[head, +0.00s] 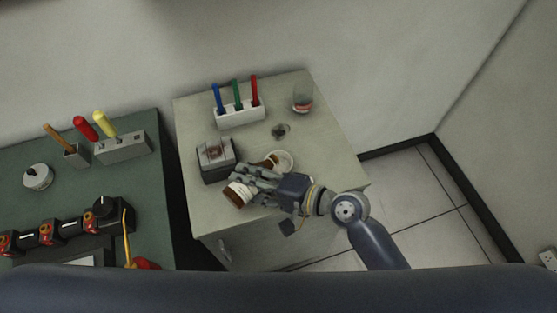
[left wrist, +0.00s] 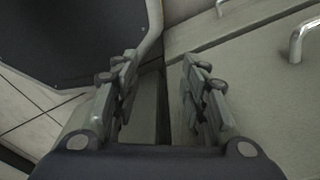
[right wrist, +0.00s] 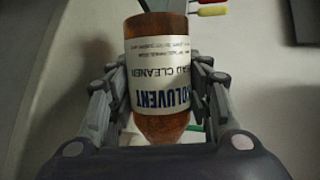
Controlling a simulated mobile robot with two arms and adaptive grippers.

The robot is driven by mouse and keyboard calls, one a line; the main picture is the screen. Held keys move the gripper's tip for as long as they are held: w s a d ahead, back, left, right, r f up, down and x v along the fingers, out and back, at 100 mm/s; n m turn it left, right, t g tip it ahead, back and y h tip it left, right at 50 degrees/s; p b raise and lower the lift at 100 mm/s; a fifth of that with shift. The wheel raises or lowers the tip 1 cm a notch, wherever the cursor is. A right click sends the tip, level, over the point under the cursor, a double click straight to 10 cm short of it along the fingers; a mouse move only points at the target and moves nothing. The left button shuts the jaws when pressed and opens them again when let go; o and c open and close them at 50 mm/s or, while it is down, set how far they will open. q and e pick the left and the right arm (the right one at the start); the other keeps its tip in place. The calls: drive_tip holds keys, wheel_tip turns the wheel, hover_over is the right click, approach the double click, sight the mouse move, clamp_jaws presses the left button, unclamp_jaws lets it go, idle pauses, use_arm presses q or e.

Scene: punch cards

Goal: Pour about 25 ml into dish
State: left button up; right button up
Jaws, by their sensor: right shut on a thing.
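The brown bottle (head: 238,194) with a white label is held by my right gripper (head: 258,184) above the light cabinet top. It is tilted well over, its narrower end toward the round white dish (head: 286,158). The gripper covers its middle. In the right wrist view the bottle (right wrist: 160,85) sits between both fingers, with its label text upside down and its tapering shoulder at the bottom; its mouth is hidden. I cannot see any liquid stream or the level in the dish. My left gripper (left wrist: 158,80) is open and empty, facing drawer fronts.
A green bench (head: 75,185) with tools is at left. Bare cabinet top lies right of the dish.

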drive_tip(key=shift+r, duration=0.1)
drive_tip(key=shift+r+n+h, duration=0.25)
drive_tip(key=shift+n+h, duration=0.05)
drive_tip(key=shift+n, duration=0.1)
drive_tip(key=shift+w+d+f+n+t+h, duration=0.15)
drive_tip(key=shift+f+n+t+h, duration=0.1)
drive_tip(key=shift+n+t+h, duration=0.25)
drive_tip(key=shift+w+d+r+n+p, duration=0.1)
drive_tip(key=shift+r+n+p, duration=0.45)
drive_tip(key=shift+p, duration=0.15)
drive_tip(key=shift+f, duration=0.2)
drive_tip(key=shift+w+r+n+t+h+p, duration=0.15)
drive_tip(key=shift+r+n+t+h+p, duration=0.2)
drive_tip(key=shift+p, duration=0.35)
drive_tip(key=shift+w+d+f+p, duration=0.1)
drive_tip(key=shift+d+p, duration=0.05)
drive_tip(key=shift+p, duration=0.15)
